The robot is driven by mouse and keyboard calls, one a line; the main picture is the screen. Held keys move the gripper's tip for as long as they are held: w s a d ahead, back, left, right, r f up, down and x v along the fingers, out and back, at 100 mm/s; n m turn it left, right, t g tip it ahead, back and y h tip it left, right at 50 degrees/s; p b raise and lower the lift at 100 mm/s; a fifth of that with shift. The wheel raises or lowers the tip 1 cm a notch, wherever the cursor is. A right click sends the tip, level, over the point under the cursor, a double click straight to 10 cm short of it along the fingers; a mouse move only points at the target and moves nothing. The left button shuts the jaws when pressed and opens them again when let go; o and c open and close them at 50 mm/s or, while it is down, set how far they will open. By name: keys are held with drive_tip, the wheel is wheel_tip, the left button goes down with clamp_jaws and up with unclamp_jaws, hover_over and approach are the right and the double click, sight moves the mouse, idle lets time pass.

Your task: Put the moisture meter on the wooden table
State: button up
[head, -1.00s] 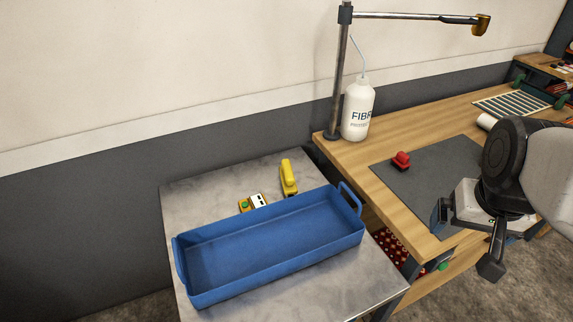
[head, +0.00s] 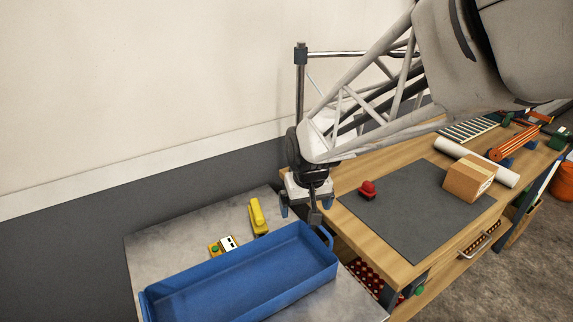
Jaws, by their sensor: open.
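A small yellow device with a white face and a green button, which looks like the moisture meter (head: 224,245), lies on the grey metal table behind the blue tray. The wooden table (head: 408,247) stands to the right, with a dark grey mat on its top. My gripper (head: 300,212) is open and empty, pointing down above the gap between the two tables, near the tray's right handle. It is to the right of the yellow device and apart from it.
A blue tray (head: 150,297) fills the front of the metal table (head: 160,246). A yellow upright tool (head: 258,216) stands beside the device. On the wooden table are a red object (head: 367,189), a cardboard box (head: 468,180) and a white roll (head: 500,170). The mat (head: 415,212) has free room.

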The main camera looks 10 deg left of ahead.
drive_tip(key=w+a+f+n, duration=0.15)
drive_tip(key=a+f, duration=0.45)
drive_tip(key=a, duration=0.6)
drive_tip(key=n, duration=0.2)
hover_over(224, 246)
drive_tip(key=shift+g, duration=0.3)
drive_tip(key=f, duration=0.8)
drive_tip(key=shift+s+d+f, duration=0.15)
drive_tip(key=shift+s+f, duration=0.15)
drive_tip(key=shift+s, duration=0.05)
drive_tip(key=shift+f, duration=0.1)
drive_tip(key=shift+w+f, duration=0.1)
drive_tip(key=shift+f, duration=1.05)
drive_tip(key=shift+f, duration=0.15)
drive_tip(key=shift+w+f, duration=0.2)
drive_tip(key=shift+f, duration=2.25)
